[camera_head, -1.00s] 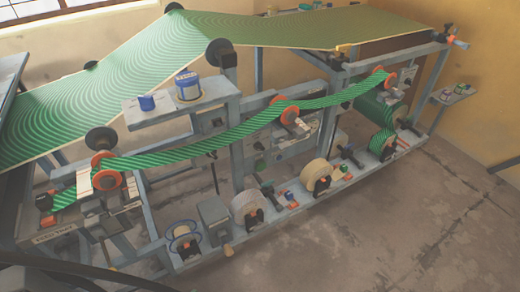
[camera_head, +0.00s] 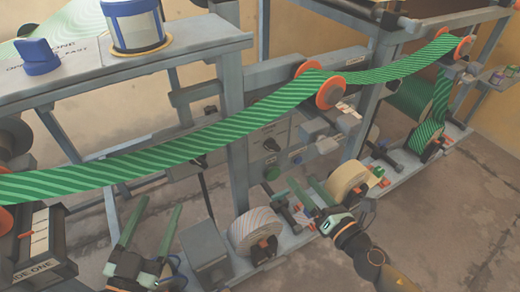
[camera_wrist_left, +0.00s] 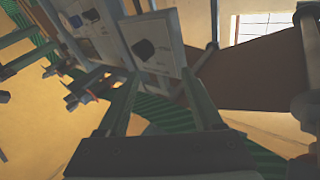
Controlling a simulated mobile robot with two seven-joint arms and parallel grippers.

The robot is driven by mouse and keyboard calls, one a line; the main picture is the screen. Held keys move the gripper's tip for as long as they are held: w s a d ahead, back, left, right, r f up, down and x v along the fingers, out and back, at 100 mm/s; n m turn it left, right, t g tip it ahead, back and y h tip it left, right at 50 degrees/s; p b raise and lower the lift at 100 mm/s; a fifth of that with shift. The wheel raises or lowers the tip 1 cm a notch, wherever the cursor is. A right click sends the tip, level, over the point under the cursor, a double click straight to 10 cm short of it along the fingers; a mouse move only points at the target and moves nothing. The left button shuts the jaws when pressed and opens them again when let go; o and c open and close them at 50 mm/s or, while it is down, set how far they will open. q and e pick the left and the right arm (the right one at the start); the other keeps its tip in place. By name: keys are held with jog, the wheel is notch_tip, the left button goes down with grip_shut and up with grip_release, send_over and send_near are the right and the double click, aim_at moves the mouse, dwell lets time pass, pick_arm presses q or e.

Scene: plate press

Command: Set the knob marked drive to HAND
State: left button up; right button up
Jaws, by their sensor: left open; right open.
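A black knob (camera_head: 271,145) sits on a pale grey panel (camera_head: 258,130) behind the striped green web in the head view. The lettering there is too small to read, so I cannot tell whether it is the drive knob or where it points. In the left wrist view, a dark knob (camera_wrist_left: 145,49) is on a pale panel beyond my fingers, its marking unreadable. My left gripper (camera_head: 158,214) is open and empty at the lower left, apart from the panel. My right gripper (camera_head: 306,188) is open and empty beside a cream roll, below and right of the panel.
The green web (camera_head: 200,140) crosses in front over an orange-flanged roller (camera_head: 329,91). A blue knob (camera_head: 36,55) and a blue-and-white can (camera_head: 134,24) are on the upper left shelf. A striped roll (camera_head: 254,229) and cream roll (camera_head: 349,180) stand along the lower rail. The floor at right is clear.

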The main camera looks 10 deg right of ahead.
jog(key=p, duration=0.2)
send_near(275, 151)
jog(key=w, duration=0.2)
jog(key=shift+n, duration=0.3)
jog(key=x, duration=0.5)
jog(key=shift+w+a+b, duration=0.15)
jog(key=shift+a+b, duration=0.15)
jog(key=shift+a, duration=0.15)
pick_arm(q)
notch_tip(275, 151, down, 6)
jog(key=n+g+y, duration=0.1)
jog(key=g, duration=0.1)
jog(key=shift+s+a+f, duration=0.15)
jog(key=shift+a+f, duration=0.05)
pick_arm(e)
jog(key=shift+x, duration=0.9)
jog(key=c, duration=1.4)
jog(key=shift+o, duration=0.2)
